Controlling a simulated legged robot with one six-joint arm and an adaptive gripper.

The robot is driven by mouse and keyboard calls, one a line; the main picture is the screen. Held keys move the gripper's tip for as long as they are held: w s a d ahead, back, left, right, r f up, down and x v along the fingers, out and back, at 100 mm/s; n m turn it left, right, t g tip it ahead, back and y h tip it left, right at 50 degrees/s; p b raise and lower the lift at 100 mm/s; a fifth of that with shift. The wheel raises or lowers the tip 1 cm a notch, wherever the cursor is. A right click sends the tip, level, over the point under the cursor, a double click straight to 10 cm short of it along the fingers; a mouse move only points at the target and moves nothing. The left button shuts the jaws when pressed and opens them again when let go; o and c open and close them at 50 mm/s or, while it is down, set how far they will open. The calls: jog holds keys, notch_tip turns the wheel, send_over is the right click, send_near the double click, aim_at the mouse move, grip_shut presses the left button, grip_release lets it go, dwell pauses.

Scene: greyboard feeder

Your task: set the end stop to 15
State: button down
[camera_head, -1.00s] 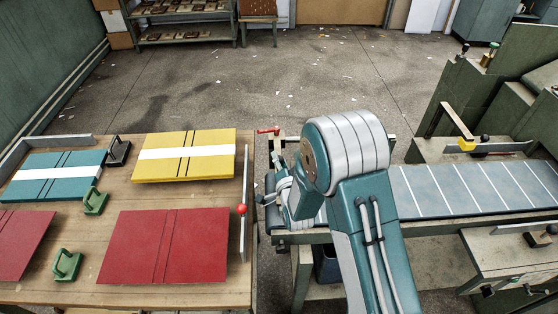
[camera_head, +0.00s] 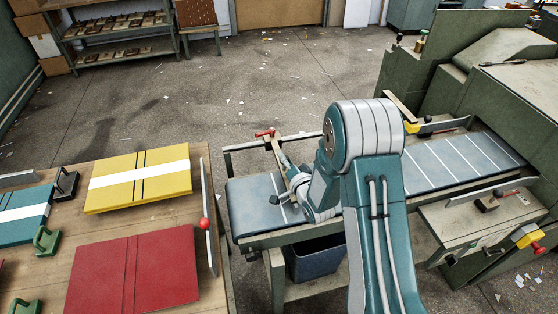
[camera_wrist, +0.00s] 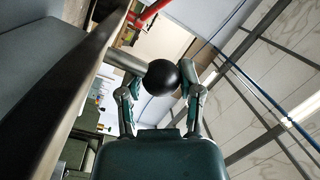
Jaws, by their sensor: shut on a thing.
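The feeder's blue-grey bed (camera_head: 250,205) runs behind my arm, with white cross lines on it. A pale bar (camera_head: 279,155) with a red handle (camera_head: 264,134) stands at its far left edge. I cannot tell for sure which part is the end stop, and no scale numbers are readable. In the wrist view my gripper (camera_wrist: 163,84) is shut on a black ball knob (camera_wrist: 162,72), with one finger on each side. A grey rod (camera_wrist: 121,58) meets the knob from the left. In the head view my gripper is low over the left part of the bed, partly hidden by my arm.
A wooden table (camera_head: 150,222) with red, yellow and teal boards stands at left, with a red ball (camera_head: 205,224) at its right edge. A blue bin (camera_head: 316,258) sits under the feeder. Green machinery (camera_head: 480,70) stands at right. The floor behind is open.

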jog(key=shift+s+f, duration=0.1)
jog(key=shift+f, duration=0.2)
jog(key=shift+c, duration=1.5)
grip_release()
jog(key=shift+r, duration=0.1)
jog(key=v, duration=1.1)
jog(key=shift+s+d, duration=0.15)
jog(key=shift+s, duration=0.25)
